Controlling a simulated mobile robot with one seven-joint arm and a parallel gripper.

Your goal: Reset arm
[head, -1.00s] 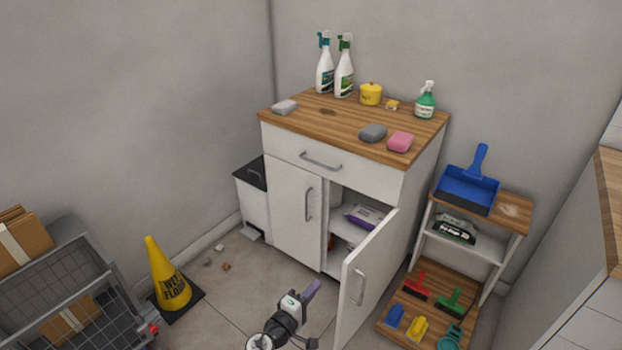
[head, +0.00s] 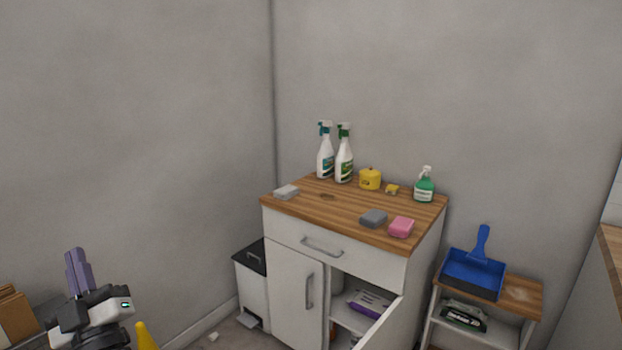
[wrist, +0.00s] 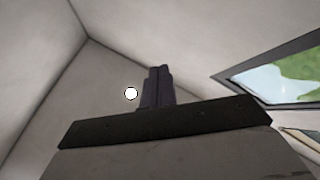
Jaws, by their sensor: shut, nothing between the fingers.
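My gripper (head: 77,262) is at the lower left of the head view, with its purple fingers pointing up and close together. It is shut and empty, in the air left of the white cabinet (head: 292,255). In the wrist view the dark fingers (wrist: 157,88) rise over a black edge against bare walls and ceiling. The cabinet's right door (head: 388,325) stands open, and a purple and white pack (head: 369,302) shows on the shelf inside.
Spray bottles, sponges and a yellow tub (head: 370,179) stand on the wooden cabinet top (head: 335,211). A white bin (head: 252,285) is beside the cabinet. A blue dustpan (head: 473,271) lies on a low shelf unit at right. A yellow cone (head: 146,337) and cardboard box (head: 15,318) are near my arm.

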